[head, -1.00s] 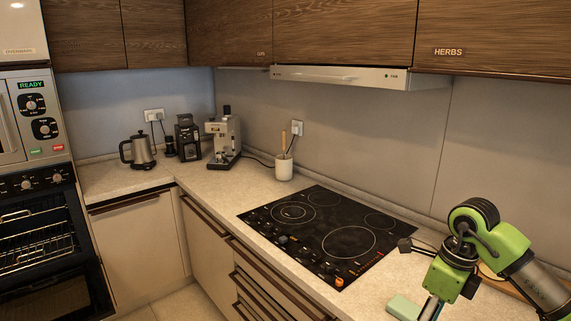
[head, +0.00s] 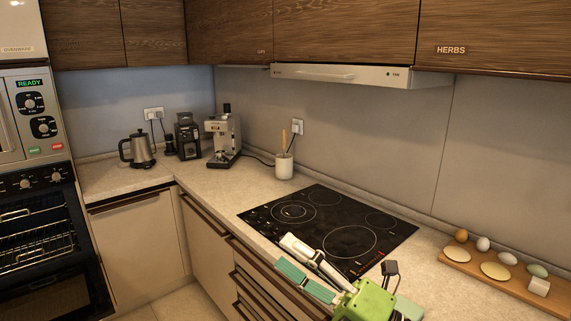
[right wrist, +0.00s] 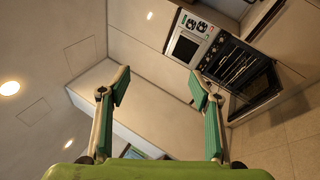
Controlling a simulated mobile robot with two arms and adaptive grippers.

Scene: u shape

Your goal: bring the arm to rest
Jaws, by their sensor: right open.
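My right gripper (head: 284,254) has green and grey fingers and hangs over the front edge of the black cooktop (head: 335,220) in the head view. Its fingers point to the left, stand apart and hold nothing. The right wrist view shows the same open gripper (right wrist: 158,85) with an empty gap between the fingers. Beyond it there are cabinets, an oven and the ceiling. My left gripper is in neither view.
A wooden board (head: 500,276) with eggs and pale round pieces lies at the right. A utensil pot (head: 284,168), coffee machine (head: 223,140), grinder (head: 188,139) and kettle (head: 138,150) stand at the back. The oven (head: 38,240) at left is open.

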